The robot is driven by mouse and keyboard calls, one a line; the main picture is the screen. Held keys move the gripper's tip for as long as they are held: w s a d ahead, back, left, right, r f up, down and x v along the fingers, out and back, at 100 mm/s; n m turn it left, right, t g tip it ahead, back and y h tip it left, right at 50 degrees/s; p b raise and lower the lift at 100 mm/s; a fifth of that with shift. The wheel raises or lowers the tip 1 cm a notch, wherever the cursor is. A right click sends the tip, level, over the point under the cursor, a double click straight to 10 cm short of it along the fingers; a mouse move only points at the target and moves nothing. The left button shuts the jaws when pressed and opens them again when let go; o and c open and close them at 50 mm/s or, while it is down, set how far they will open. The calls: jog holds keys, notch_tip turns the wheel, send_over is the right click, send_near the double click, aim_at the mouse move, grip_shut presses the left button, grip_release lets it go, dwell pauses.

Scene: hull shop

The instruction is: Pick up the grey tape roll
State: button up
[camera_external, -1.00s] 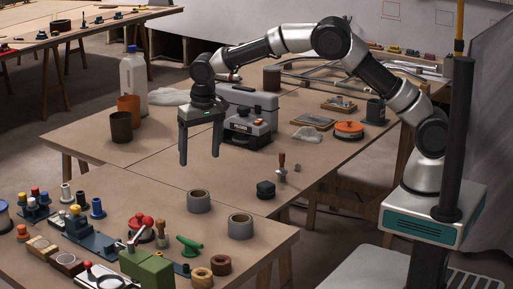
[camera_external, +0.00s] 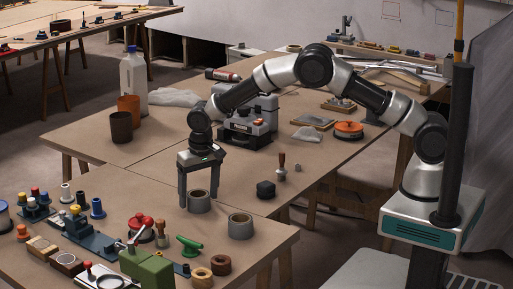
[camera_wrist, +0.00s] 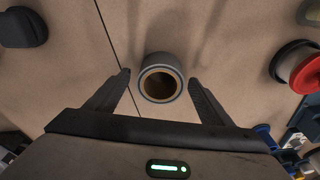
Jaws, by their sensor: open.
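Two grey tape rolls stand on the table in the external view. One grey tape roll (camera_external: 199,202) is at the left, and the other grey tape roll (camera_external: 241,226) is to its right and nearer the camera. My gripper (camera_external: 199,200) is open, pointing down, with its fingers at or just above the left roll. In the wrist view one grey tape roll (camera_wrist: 161,78) shows between the spread fingertips of my gripper (camera_wrist: 158,80), a little ahead of them. Its brown inner core shows. I cannot tell how far the fingers are above the table.
A green-handled tool (camera_external: 189,245) and brown rings (camera_external: 221,265) lie nearer the camera. A red-capped spool (camera_wrist: 297,68) is at the right in the wrist view.

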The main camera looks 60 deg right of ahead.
jog(key=shift+f, duration=0.2)
jog(key=shift+c, duration=0.5)
jog(key=c, duration=1.1)
jog(key=shift+o, duration=0.2)
jog(key=shift+r, duration=0.15)
